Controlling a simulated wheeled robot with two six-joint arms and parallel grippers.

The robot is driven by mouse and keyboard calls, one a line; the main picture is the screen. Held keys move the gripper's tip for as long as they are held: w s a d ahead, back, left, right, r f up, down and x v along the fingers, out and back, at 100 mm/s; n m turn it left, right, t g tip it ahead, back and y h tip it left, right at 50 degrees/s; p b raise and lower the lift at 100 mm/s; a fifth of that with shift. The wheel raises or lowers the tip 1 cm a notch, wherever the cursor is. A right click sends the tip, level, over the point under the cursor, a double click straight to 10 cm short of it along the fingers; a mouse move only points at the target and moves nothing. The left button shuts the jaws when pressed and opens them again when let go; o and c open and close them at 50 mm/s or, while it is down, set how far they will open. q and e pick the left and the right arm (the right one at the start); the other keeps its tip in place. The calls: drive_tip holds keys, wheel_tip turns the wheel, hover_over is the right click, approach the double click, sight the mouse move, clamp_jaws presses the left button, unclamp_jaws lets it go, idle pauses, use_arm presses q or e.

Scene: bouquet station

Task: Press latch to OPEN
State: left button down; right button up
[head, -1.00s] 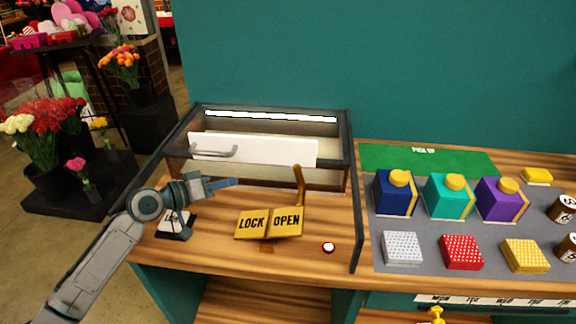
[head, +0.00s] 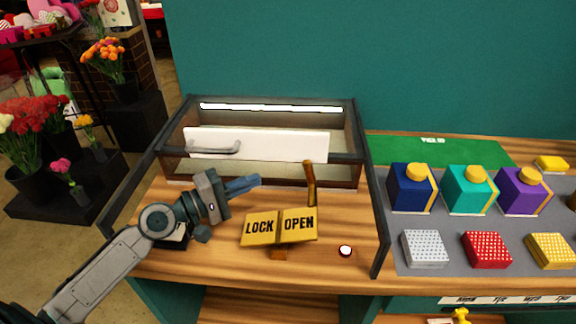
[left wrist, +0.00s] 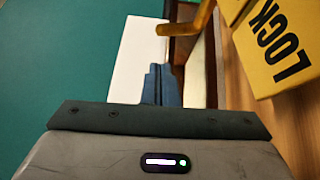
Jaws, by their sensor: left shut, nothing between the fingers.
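The latch is a yellow lever (head: 310,185) standing up behind a yellow plate (head: 262,231) marked LOCK on its left half and OPEN on its right half. The lever rises on the OPEN side. My left gripper (head: 250,183) is shut and empty, above the wood to the left of the lever and behind the LOCK half, apart from both. In the left wrist view its blue fingers (left wrist: 162,85) point toward the lever's tip (left wrist: 187,28), with the LOCK plate (left wrist: 280,45) at the upper right. My right gripper is not in view.
A glass-sided case (head: 365,170) with a white front panel (head: 290,146) and handle stands behind the plate. Coloured boxes (head: 412,188) stand on a grey mat (head: 450,232) further right.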

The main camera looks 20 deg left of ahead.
use_arm(q)
drive_tip(key=shift+p+x, duration=2)
drive_tip(key=shift+x, duration=2.95)
drive_tip(key=shift+r, duration=0.1)
